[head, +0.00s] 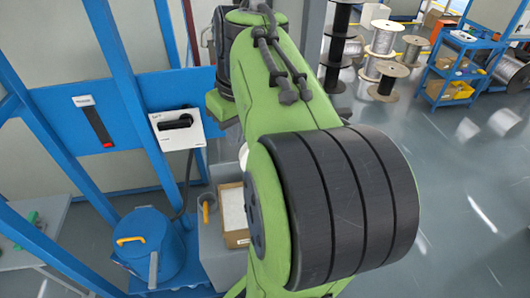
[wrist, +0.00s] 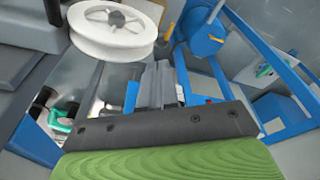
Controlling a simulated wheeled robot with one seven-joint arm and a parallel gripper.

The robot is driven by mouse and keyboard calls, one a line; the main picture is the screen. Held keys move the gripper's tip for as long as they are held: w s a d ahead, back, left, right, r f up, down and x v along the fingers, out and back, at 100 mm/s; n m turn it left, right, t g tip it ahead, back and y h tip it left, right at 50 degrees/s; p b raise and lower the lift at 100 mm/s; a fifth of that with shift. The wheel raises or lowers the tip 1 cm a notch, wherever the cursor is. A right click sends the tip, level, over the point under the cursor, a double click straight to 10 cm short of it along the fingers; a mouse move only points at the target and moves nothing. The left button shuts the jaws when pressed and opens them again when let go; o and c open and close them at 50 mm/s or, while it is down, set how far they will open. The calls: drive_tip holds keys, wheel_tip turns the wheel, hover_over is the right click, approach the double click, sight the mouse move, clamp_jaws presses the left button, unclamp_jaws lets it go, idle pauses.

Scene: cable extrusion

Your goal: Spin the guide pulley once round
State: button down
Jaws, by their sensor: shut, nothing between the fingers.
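The guide pulley appears to be the white grooved wheel (wrist: 112,36) with a dark hub at the top of the wrist view. My gripper (wrist: 158,72) shows below and right of it, its grey fingers shut and empty. In the picture the fingertips lie just below the wheel's lower right rim; I cannot tell whether they touch it. In the head view my green arm hides my gripper and most of what lies behind it. A small pale edge beside the arm there may be the wheel, but I cannot tell.
A blue drum (head: 152,240) with an orange handle stands at lower left, near an open carton (head: 234,212). Blue frame posts (head: 108,45) rise at left, with a white switch box (head: 178,130). Cable spools (head: 387,80) and a blue cart (head: 455,72) stand at the back right.

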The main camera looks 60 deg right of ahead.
drive_tip(key=shift+s+d, duration=0.9)
drive_tip(key=shift+s, duration=0.1)
drive_tip(key=shift+f, duration=0.2)
drive_tip(key=w+a+f+b, duration=0.3)
drive_tip(key=w+f+b, duration=0.1)
drive_tip(key=f, duration=0.3)
drive_tip(key=shift+a+b, duration=0.3)
drive_tip(key=shift+b, duration=0.6)
drive_tip(key=shift+w, duration=0.1)
